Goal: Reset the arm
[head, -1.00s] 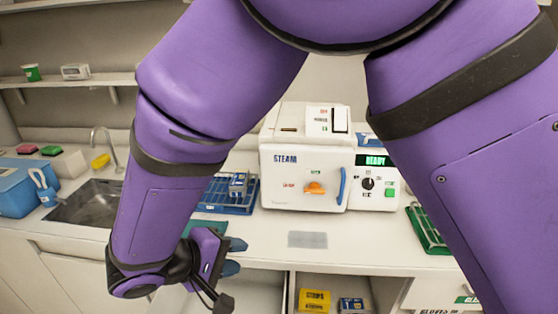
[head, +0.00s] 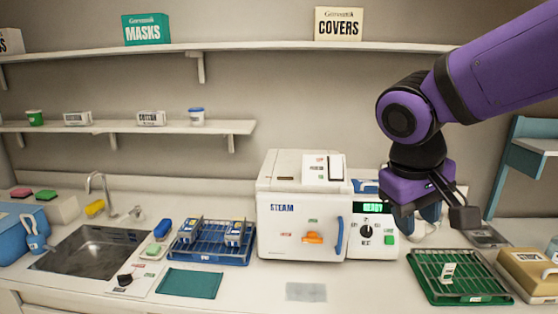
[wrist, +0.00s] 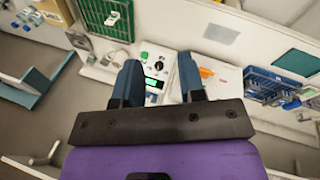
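My purple arm reaches in from the upper right in the head view. My gripper (head: 418,214) hangs in front of the right part of the white steam sterilizer (head: 300,222), near its control panel (head: 374,226) with the lit READY display. In the wrist view my gripper (wrist: 160,84) has two blue-grey fingers standing well apart with nothing between them but the view of the sterilizer panel behind. The sterilizer door is closed.
A blue rack (head: 210,244) with packs stands left of the sterilizer, and a green rack (head: 456,278) stands right. A sink (head: 92,250) is at the left. Shelves (head: 130,127) line the wall. The counter front holds a teal cloth (head: 189,283) and a grey mat (head: 306,292).

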